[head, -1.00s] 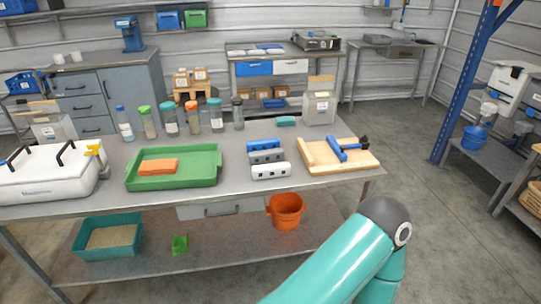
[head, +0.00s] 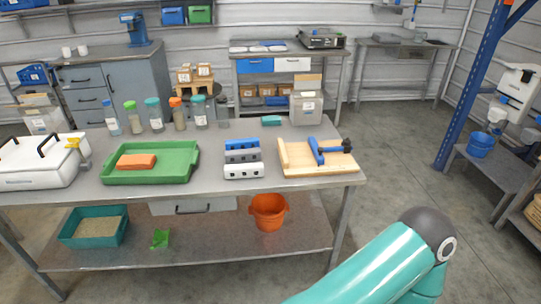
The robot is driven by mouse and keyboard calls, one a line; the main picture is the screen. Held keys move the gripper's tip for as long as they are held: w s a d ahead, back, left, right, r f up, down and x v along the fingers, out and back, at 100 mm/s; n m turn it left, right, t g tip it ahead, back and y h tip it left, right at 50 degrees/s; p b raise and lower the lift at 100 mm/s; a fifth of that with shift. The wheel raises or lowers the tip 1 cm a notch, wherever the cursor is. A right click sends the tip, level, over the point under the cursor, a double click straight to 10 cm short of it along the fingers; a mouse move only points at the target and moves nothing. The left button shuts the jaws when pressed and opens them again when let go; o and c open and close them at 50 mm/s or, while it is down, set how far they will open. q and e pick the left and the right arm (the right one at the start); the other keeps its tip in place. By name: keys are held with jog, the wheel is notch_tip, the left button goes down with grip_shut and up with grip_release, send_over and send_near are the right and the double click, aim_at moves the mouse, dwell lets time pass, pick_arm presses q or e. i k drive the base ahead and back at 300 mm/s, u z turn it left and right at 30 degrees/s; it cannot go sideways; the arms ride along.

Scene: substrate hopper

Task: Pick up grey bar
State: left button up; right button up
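The grey bar (head: 242,156) lies on the workbench (head: 217,186) in the head view, between a blue bar (head: 242,147) behind it and a white bar (head: 243,171) in front. The three lie side by side, close together, with dark holes along the front faces of the grey and white ones. Only a teal link of one of my arms shows at the lower right, away from the bars. Neither gripper is in view.
A green tray (head: 150,178) with an orange block (head: 136,161) is left of the bars. A wooden board (head: 318,170) with a blue and black tool (head: 317,151) is right. Several bottles stand behind. An orange bucket (head: 268,222) is on the lower shelf. Bare bench lies between tray and bars.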

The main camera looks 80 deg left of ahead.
aim_at(245, 156)
jog(key=z, duration=0.05)
jog(key=i, duration=1.4)
jog(key=u, duration=2.45)
jog(key=i, duration=0.2)
jog(key=u, duration=2.2)
jog(key=i, duration=1.05)
jog(key=z, duration=0.6)
